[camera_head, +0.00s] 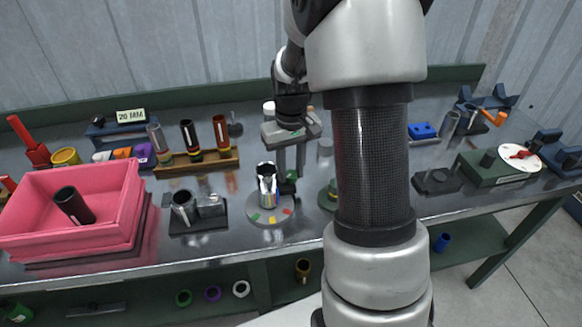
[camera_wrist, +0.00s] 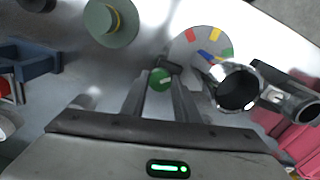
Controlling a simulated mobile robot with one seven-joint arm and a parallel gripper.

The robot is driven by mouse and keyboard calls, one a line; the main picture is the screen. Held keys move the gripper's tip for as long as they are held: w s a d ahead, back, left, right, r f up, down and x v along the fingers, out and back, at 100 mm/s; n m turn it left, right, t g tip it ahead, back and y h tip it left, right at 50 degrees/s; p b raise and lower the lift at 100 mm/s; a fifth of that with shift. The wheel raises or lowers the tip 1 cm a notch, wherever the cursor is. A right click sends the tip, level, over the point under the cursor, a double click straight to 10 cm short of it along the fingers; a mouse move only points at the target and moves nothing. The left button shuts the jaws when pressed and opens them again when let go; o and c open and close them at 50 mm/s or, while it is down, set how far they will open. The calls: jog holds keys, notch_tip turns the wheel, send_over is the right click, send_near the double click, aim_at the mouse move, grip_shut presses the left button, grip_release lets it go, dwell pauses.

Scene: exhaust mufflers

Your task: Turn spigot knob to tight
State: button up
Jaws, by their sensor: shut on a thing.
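The green spigot knob (camera_wrist: 160,79) sits between the fingertips of my gripper (camera_wrist: 162,88) in the wrist view, with a pale mark on its face. A dark stem behind it leads towards a round disc (camera_wrist: 190,43) with red, yellow, green and blue marks. A shiny chrome tube (camera_wrist: 237,88) stands upright on that disc. In the head view my gripper (camera_head: 290,170) reaches down just right of the chrome tube (camera_head: 267,183), fingers shut on the knob. The marked disc (camera_head: 268,218) shows below the tube. The knob's exact turn cannot be read.
A dark tube fixture (camera_head: 184,208) stands close left of the disc. A pink bin (camera_head: 110,207) with a black tube is further left. A wooden rack (camera_head: 190,164) of tubes stands behind. A green box with a white dial (camera_head: 518,157) is far right.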

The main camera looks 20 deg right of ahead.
aim_at(291, 174)
jog(key=m+p, duration=0.1)
jog(key=m, duration=0.3)
jog(key=shift+r, duration=0.1)
jog(key=shift+m+p, duration=0.35)
jog(key=shift+m, duration=1.45)
jog(key=o, duration=1.1)
notch_tip(291, 174, up, 17)
jog(key=shift+r+p, duration=0.15)
jog(key=shift+p, duration=0.95)
